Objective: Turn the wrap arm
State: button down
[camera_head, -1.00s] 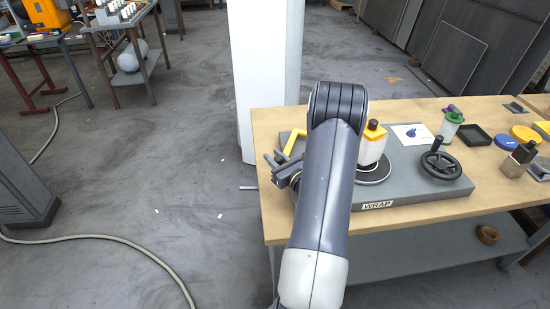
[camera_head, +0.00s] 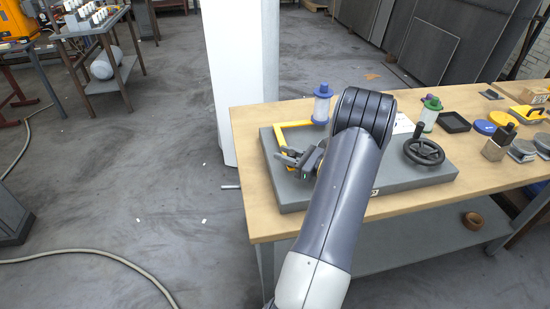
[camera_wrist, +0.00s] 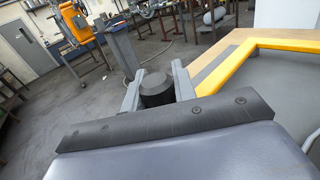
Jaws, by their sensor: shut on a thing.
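The yellow wrap arm (camera_head: 279,137) is a bent bar on the grey wrap base (camera_head: 300,193), at its left side. In the wrist view the yellow bar (camera_wrist: 232,68) runs along the right. My gripper (camera_head: 288,158) is at the base's left edge. In the wrist view its fingers (camera_wrist: 157,86) stand on both sides of a black round knob (camera_wrist: 156,90), shut on it. Whether the knob joins the yellow bar is hidden. My arm covers the middle of the base, including the white roll and its turntable.
A blue-capped clear spool (camera_head: 322,106) stands by the far end of the yellow bar. A black handwheel (camera_head: 424,151) is on the base's right. A green-topped spool (camera_head: 429,114), black tray (camera_head: 453,122) and metal block (camera_head: 498,147) stand on the wooden table (camera_head: 400,208).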

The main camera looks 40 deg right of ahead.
jog(key=shift+d, duration=0.1)
jog(key=c, duration=1.1)
grip_release()
jog(key=shift+s, duration=0.1)
jog(key=shift+c, duration=0.2)
jog(key=shift+s, duration=0.1)
jog(key=b+v, duration=0.1)
jog(key=v, duration=0.9)
jog(key=shift+s+d+b, duration=0.1)
jog(key=shift+s+b, duration=0.2)
jog(key=shift+b, duration=0.1)
jog(key=p+x, duration=0.1)
jog(key=x, duration=0.7)
jog(key=a+p+x, duration=0.1)
jog(key=x, duration=0.3)
jog(key=shift+r+p, duration=0.1)
jog(key=shift+p, duration=0.2)
jog(key=shift+w+a, duration=0.3)
jog(key=shift+a, duration=0.1)
